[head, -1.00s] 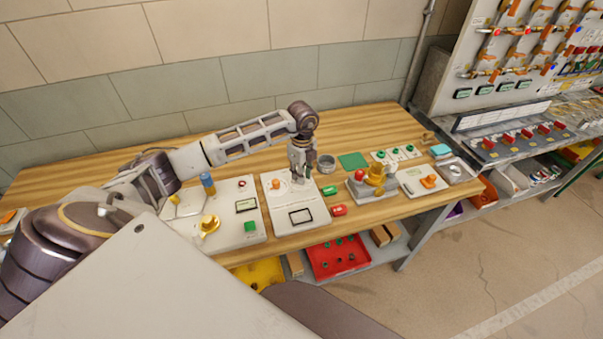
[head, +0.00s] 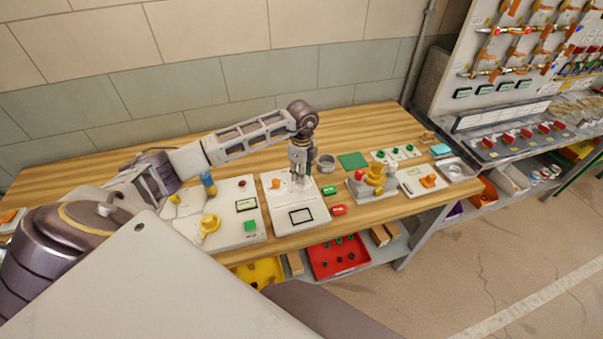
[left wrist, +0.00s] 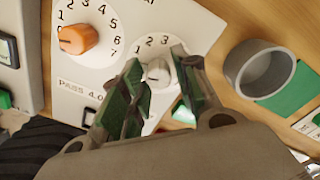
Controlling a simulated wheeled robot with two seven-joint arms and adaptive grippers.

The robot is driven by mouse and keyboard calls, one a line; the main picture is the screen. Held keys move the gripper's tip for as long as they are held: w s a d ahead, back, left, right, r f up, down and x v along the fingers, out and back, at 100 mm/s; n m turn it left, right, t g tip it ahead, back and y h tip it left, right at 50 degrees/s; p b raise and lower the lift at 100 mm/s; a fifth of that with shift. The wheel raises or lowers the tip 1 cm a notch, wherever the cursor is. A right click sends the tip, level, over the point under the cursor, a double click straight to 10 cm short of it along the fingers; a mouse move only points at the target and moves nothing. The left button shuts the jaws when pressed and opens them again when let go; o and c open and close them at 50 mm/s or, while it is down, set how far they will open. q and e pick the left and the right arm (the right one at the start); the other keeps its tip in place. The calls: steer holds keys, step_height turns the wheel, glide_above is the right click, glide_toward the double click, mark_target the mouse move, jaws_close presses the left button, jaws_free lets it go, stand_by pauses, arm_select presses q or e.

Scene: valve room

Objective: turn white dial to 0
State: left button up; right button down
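The white dial (left wrist: 158,73) is a small round knob on a white panel, with 1, 2 and 3 printed around the part of its scale that shows. In the left wrist view my left gripper (left wrist: 157,68) is open, with its two green-padded fingers on either side of the dial. A small gap seems to show between fingers and knob; contact is unclear. The fingers hide part of the scale, and I cannot read the dial's pointer. In the head view the left gripper (head: 300,181) points down over the panel (head: 283,221) and hides the dial. My right gripper is not in view.
An orange dial (left wrist: 78,39) with its own numbered scale sits left of the white one on the same panel. A grey round cup (left wrist: 262,69) stands to the right. Red and green pieces, including a red one (head: 339,210), lie beside the panel on the wooden table (head: 345,125).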

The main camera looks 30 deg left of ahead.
arm_select(q)
steer(key=shift+o, duration=0.9)
step_height(320, 180, up, 12)
stand_by(0.3)
steer(key=shift+f, duration=0.15)
stand_by(0.5)
